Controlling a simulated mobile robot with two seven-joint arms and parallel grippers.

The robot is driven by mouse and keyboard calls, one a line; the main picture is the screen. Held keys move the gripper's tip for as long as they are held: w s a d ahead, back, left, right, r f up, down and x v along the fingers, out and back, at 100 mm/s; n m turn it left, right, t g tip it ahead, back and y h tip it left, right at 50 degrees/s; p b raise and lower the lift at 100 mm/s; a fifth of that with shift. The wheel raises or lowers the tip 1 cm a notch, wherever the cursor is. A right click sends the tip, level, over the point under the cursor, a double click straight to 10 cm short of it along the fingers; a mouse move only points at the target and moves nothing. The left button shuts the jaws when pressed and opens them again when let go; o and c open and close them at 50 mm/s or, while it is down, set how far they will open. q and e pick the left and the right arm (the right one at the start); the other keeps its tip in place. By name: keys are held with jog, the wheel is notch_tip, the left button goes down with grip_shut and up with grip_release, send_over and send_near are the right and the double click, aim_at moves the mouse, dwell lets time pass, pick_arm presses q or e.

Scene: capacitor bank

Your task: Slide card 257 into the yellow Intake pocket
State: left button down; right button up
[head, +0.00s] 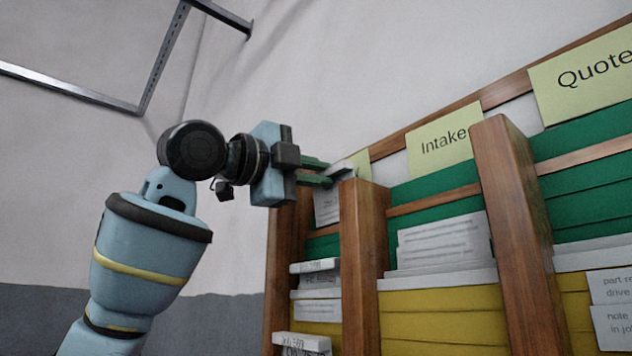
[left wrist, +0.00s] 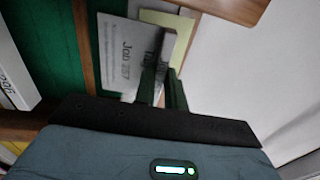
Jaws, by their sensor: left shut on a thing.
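My left gripper (head: 322,173) has its green fingers shut on the top edge of white card 257 (head: 327,208). In the left wrist view the card (left wrist: 122,62) reads "Job 257", and the fingers (left wrist: 163,85) are at its edge. The card is at the top of the leftmost column, in front of or at a green pocket; I cannot tell whether it touches. The Intake label (head: 440,142) tops the column to the right. The yellow pocket (head: 445,318) in that column has white cards (head: 445,245) standing above it. My right gripper is out of view.
Wooden dividers (head: 365,260) and (head: 515,240) stand out beside the Intake column. The Quote label (head: 600,72) tops the column farther right. More cards (head: 317,280) sit in the leftmost column below the gripper. Open wall (head: 300,60) is above the rack.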

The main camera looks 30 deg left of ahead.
pick_arm(q)
jog(key=r+v, duration=0.1)
jog(key=v, duration=1)
jog(key=shift+s+a+r, duration=0.15)
jog(key=shift+s+r, duration=0.3)
jog(key=shift+r, duration=0.05)
dwell(0.6)
dwell(1.1)
